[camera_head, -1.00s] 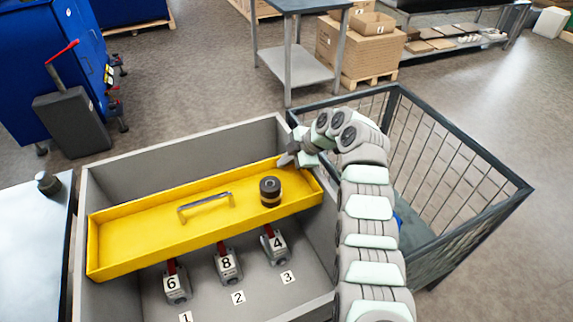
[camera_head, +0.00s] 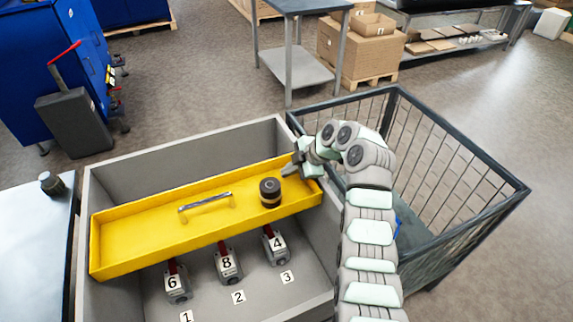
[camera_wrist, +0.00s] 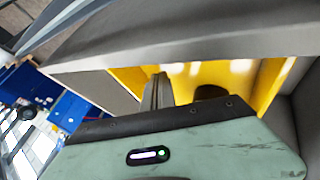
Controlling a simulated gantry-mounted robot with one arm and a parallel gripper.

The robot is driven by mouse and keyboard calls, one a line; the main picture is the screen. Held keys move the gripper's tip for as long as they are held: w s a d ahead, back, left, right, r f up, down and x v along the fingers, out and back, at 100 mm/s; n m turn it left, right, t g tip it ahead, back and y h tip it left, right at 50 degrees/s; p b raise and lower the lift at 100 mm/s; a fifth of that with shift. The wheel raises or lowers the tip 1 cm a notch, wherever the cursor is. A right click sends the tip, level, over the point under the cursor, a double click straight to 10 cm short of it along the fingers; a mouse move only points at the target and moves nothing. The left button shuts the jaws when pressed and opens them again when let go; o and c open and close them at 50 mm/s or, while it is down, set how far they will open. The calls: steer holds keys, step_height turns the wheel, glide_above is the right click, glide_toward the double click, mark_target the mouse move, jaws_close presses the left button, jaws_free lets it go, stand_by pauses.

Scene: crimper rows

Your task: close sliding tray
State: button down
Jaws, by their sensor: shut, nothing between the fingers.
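The yellow sliding tray (camera_head: 140,232) lies across the grey box (camera_head: 180,149), with a bar handle (camera_head: 207,203) in its middle and a dark round part (camera_head: 270,193) at its right end. Behind it a strip of the box is open, and in front the box floor shows. My gripper (camera_head: 288,170) is shut and empty at the tray's right back corner, just above or against the back rim; contact cannot be told. In the wrist view the yellow tray (camera_wrist: 235,75) shows beyond my finger (camera_wrist: 157,92), and the dark part is partly hidden.
A wire-mesh cart (camera_head: 455,145) stands at right. A metal table (camera_head: 35,235) is at left.

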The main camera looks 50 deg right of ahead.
steer(key=p+v, duration=0.3)
steer(key=v, duration=0.7)
steer(key=shift+s+a+r, duration=0.15)
steer(key=shift+s+a, duration=0.05)
steer(key=shift+s, duration=0.15)
